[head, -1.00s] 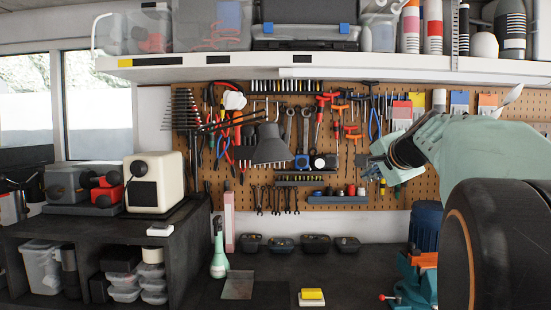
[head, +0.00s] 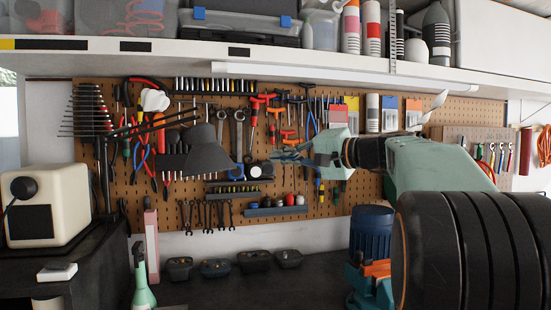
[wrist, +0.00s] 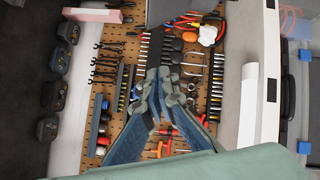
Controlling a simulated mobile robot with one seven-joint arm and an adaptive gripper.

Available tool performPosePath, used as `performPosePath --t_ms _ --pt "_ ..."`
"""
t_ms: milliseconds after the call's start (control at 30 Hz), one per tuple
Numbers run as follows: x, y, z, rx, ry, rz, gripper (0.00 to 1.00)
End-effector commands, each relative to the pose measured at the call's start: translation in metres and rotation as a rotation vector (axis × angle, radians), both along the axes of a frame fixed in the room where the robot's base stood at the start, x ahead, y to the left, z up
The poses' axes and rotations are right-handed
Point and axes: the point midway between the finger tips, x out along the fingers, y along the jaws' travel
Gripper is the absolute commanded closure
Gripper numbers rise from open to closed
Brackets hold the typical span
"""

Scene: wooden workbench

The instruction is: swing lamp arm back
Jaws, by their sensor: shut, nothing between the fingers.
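The desk lamp has a dark grey cone shade (head: 208,152) that hangs in front of the pegboard, left of the middle in the head view. Its thin double-rod arm (head: 160,123) runs left from the shade toward a dark upright by the bench. My gripper (head: 276,152) is to the right of the shade, pointing left at about its height, with a gap between them in the picture. The gripper is shut and empty. In the wrist view its fingers (wrist: 163,82) come together, and part of the grey shade (wrist: 172,10) shows at the top edge.
The tool-covered pegboard (head: 345,195) stands behind the lamp and gripper. A white shelf (head: 330,72) runs above. A cream box-shaped device (head: 42,205) is at left. Small dark bins (head: 252,262) line the bench back, with a blue motor-like cylinder (head: 371,230) at right.

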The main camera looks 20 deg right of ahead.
Motion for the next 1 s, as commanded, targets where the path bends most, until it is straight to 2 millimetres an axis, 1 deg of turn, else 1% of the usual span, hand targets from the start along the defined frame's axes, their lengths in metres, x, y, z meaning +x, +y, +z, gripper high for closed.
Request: performPosePath --t_ms 33,300,367,400,500,700,1000 --pt "0.009 0.008 0.001 0.001 0.003 0.004 1.00" --pt "0.058 0.042 -0.004 0.001 0.003 0.003 1.00" --pt "0.065 0.049 -0.006 -0.001 0.003 0.003 1.00" --pt "0.060 0.053 -0.009 0.000 0.002 0.001 1.00" --pt "0.055 0.064 -0.014 0.000 0.002 0.001 1.00" --pt "0.050 0.077 -0.020 -0.001 0.002 0.000 1.00" --pt "0.049 0.079 -0.021 -0.001 0.001 -0.001 1.00"
